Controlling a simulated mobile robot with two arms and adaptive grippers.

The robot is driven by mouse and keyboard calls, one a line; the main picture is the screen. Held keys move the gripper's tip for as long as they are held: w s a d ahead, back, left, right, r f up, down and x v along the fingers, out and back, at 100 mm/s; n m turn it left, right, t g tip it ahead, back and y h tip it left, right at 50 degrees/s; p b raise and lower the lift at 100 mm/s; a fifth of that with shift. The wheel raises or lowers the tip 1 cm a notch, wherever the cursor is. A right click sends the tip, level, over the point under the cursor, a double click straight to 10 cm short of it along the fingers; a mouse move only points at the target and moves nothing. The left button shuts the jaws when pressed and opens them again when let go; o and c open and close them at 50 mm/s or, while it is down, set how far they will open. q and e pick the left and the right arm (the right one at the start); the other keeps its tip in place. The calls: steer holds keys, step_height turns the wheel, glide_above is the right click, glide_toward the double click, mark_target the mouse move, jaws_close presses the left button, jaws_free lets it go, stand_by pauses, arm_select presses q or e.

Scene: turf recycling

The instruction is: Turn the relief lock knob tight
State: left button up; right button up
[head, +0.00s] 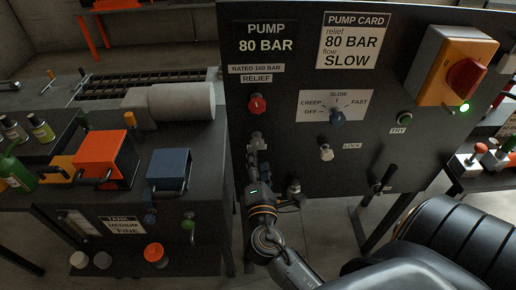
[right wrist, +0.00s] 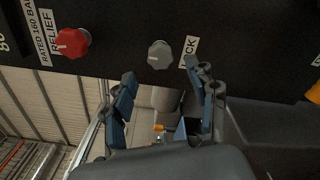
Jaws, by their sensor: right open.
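The relief lock knob (head: 256,136) is a small grey knob on the dark pump panel, below the red relief knob (head: 257,103). In the right wrist view the grey knob (right wrist: 160,54) sits beside a partly hidden LOCK label (right wrist: 190,51), with the red knob (right wrist: 72,43) to its left. My right gripper (head: 257,152) is just below the lock knob in the head view. In the wrist view my right gripper (right wrist: 163,88) is open, its fingers apart and the knob beyond the tips, not between them. My left gripper is not in view.
A second grey knob (head: 326,152) with its own LOCK label is to the right, under the blue flow knob (head: 337,117). A green TRY button (head: 404,118) and a yellow-red switch (head: 455,66) are further right. A tank bench (head: 110,190) stands left.

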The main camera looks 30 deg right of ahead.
steer(key=shift+v, duration=2.25)
steer(key=s+a+f+m+g+y+b, duration=0.1)
steer(key=s+a+f+g+y, duration=0.1)
steer(key=f, duration=1)
steer(key=s+a+f+m+g+y+b, duration=0.1)
steer(key=s+a+f+g+y, duration=0.1)
steer(key=f, duration=0.9)
steer(key=s+a+f+m+g+y+b, duration=0.1)
steer(key=s+f+g+y, duration=0.15)
steer(key=f, duration=0.95)
steer(key=s+d+f+m+g+y+b, duration=0.2)
steer(key=s+f+m+g, duration=0.5)
steer(key=s+f, duration=1.7)
steer(key=s+m+y, duration=0.1)
steer(key=s+m, duration=0.2)
steer(key=m, duration=0.1)
steer(key=shift+s+d+f+m+g, duration=0.15)
steer(key=shift+s+f+m+g, duration=0.15)
steer(key=shift+f+g, duration=0.1)
steer(key=c, duration=0.3)
steer(key=shift+s, duration=0.15)
steer(key=shift+c, duration=0.6)
